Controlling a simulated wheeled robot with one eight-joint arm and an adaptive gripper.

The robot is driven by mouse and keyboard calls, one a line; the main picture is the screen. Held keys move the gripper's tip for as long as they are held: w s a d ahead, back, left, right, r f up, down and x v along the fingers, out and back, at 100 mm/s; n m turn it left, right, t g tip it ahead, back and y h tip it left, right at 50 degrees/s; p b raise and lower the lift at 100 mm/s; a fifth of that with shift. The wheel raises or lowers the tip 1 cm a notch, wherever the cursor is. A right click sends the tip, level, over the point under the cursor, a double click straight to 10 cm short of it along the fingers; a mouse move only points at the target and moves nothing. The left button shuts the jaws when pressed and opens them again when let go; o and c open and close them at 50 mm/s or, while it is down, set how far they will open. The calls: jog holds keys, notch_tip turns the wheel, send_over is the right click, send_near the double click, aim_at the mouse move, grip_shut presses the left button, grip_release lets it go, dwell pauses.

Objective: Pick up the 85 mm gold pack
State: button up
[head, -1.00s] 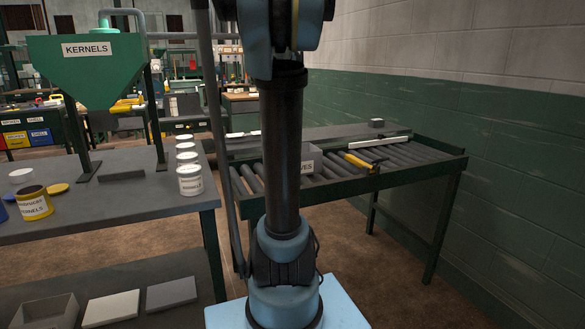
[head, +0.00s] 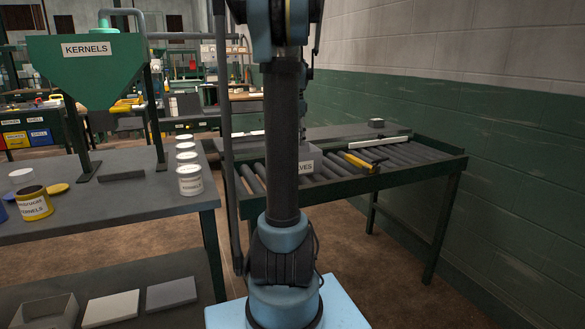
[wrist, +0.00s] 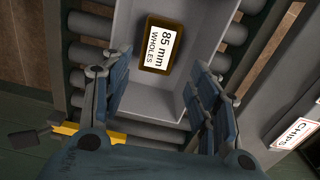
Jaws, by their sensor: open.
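The pack (wrist: 162,46) shows in the wrist view, inside a grey bin. It has dark brown-gold edges and a white label reading "85 mm WHOLES". My gripper (wrist: 160,95) is open, its two fingers apart on either side of the bin's near part in the picture. The pack lies beyond the fingertips, roughly centred between them, and nothing is held. In the head view my gripper is hidden behind my arm, and the pack cannot be seen.
The grey bin (wrist: 182,88) sits on the roller conveyor (head: 400,155). It also shows in the head view (head: 313,160), partly behind my arm. A yellow-handled tool (head: 357,161) lies on the rollers to its right. A CHIPS label (wrist: 297,134) is at the right of the wrist view.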

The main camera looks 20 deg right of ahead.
jog(key=shift+a+f, duration=0.15)
jog(key=shift+f, duration=5)
jog(key=c, duration=0.9)
